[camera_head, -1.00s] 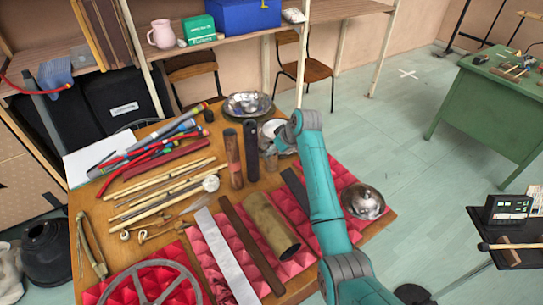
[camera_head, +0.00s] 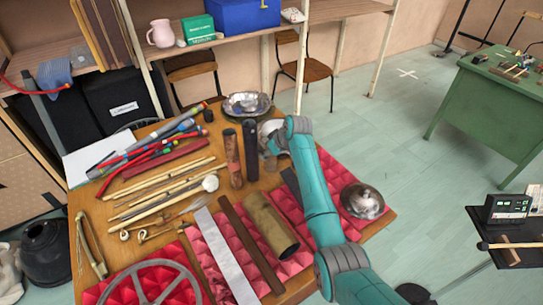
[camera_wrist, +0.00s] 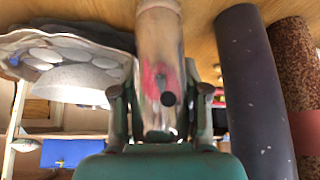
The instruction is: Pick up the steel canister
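The steel canister is a shiny metal cylinder (camera_wrist: 160,60) in the middle of the wrist view, with a reddish reflection and a dark round spot on its side. My gripper (camera_wrist: 160,112) has one finger on each side of it. A narrow gap seems to show between each finger and the canister, so the fingers look open around it. In the head view, my gripper (camera_head: 268,148) is low over the wooden table, and the canister (camera_head: 270,164) is mostly hidden behind my arm.
A dark cylinder (camera_head: 251,142) stands close beside the canister, with a rusty cylinder (camera_head: 233,160) beyond it. A metal dish (camera_head: 247,103) lies behind. A brass-coloured tube (camera_head: 270,224) and bars lie on red foam in front. A steel bowl (camera_head: 362,201) sits at the right.

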